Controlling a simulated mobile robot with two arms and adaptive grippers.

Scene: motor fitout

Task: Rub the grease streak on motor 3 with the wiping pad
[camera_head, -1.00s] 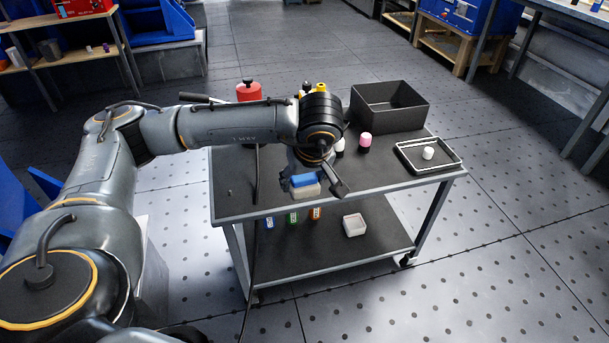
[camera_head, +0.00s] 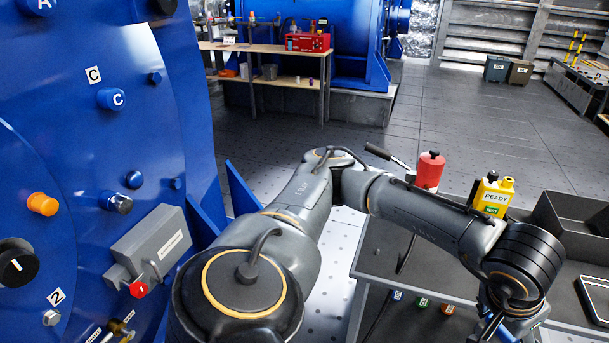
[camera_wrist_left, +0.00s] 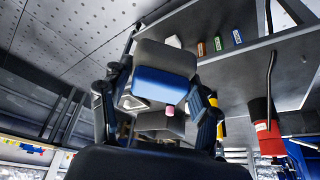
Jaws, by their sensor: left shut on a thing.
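The wiping pad, blue with a grey layer (camera_wrist_left: 165,85), is between the fingers of my left gripper (camera_wrist_left: 160,98) in the left wrist view. The left gripper is shut on it. In the head view my left arm reaches over the cart, and the gripper is low at the right, mostly cut off by the bottom edge. A large blue machine (camera_head: 170,100) fills the left of the head view, with labels A, C, 1 and 2. No motor marked 3 and no grease streak can be made out. My right gripper is not in view.
The cart (camera_head: 385,262) carries a red canister (camera_head: 429,172), a yellow READY device (camera_head: 493,195), a dark bin (camera_head: 575,220) and a tray (camera_head: 597,298). A grey box with a red knob (camera_head: 148,248) juts from the blue machine. Open floor lies behind.

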